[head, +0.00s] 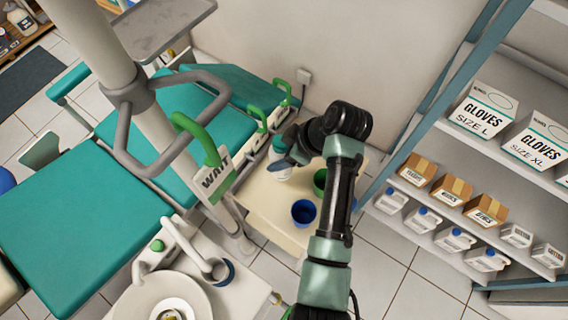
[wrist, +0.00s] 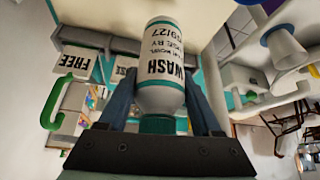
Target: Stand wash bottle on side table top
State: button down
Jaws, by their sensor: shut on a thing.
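The wash bottle (wrist: 162,70) is white with a teal cap and a "WASH" label. It sits between the two blue fingers of my gripper (wrist: 163,105) in the wrist view, its cap toward the gripper body. My gripper is shut on it. In the head view, the bottle (head: 280,174) shows in part under my gripper (head: 284,160), over the far left part of the cream side table top (head: 262,205). Whether its base touches the top cannot be told.
A blue cup (head: 303,212) and a green cup (head: 320,182), partly behind my arm, stand on the side table. A "WAIT" sign (head: 214,183) and a teal dental chair (head: 85,228) are to the left. Shelves with glove boxes (head: 486,108) are to the right.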

jog(key=shift+f, duration=2.7)
jog(key=shift+c, duration=0.3)
grip_release()
jog(key=shift+f, duration=0.15)
jog(key=v, duration=1.2)
jog(key=shift+r, duration=0.2)
